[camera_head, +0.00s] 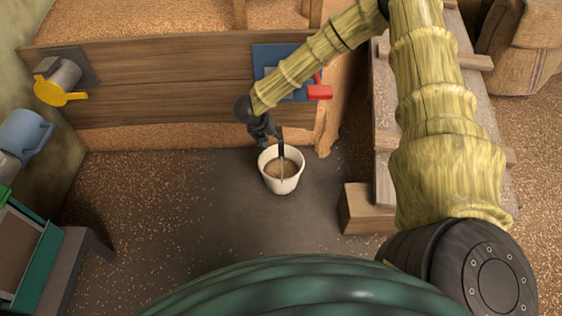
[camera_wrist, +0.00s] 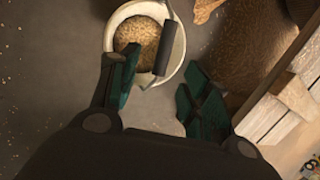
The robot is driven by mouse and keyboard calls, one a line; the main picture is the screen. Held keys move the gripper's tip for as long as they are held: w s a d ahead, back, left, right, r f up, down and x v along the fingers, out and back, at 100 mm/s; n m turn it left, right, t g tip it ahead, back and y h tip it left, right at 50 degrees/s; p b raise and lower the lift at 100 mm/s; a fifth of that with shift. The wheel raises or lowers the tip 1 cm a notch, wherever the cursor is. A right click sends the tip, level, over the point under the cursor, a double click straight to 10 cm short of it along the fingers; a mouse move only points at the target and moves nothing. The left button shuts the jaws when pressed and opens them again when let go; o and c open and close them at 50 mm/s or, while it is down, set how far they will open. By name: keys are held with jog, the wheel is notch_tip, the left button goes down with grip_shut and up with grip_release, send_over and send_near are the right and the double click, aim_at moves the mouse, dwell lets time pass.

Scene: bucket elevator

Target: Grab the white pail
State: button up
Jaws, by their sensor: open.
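The white pail (camera_head: 283,184) stands upright on the dark floor patch in the head view, with tan grain inside. Its dark handle grip (camera_head: 281,148) stands up over the pail. My gripper (camera_head: 264,133) is above the pail's back rim in the head view. In the wrist view the pail (camera_wrist: 114,22) is at the top, with the dark handle grip (camera_wrist: 165,47) across its right side. My gripper (camera_wrist: 155,92) is open there, its two green-black fingers apart and empty. The left finger overlaps the pail's rim in the picture; I cannot tell whether it touches.
A wooden wall (camera_head: 165,85) stands behind the pail, with a blue plate and a red lever (camera_head: 319,91). A wooden block (camera_head: 362,207) and a bench-like structure (camera_head: 387,110) are to the right. A green-framed box (camera_head: 40,262) is at left. The floor left of the pail is clear.

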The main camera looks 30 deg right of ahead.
aim_at(280, 147)
jog(key=shift+d+b+x, duration=0.2)
jog(key=shift+b+x, duration=1.05)
jog(key=shift+x, duration=1.4)
jog(key=shift+d+b+x, duration=0.25)
jog(key=shift+b+x, duration=0.95)
jog(key=shift+x, duration=1.45)
jog(key=shift+w+r, duration=0.15)
jog(key=shift+r, duration=0.05)
jog(key=shift+f, duration=0.25)
grip_shut()
jog(key=shift+w+r, duration=0.1)
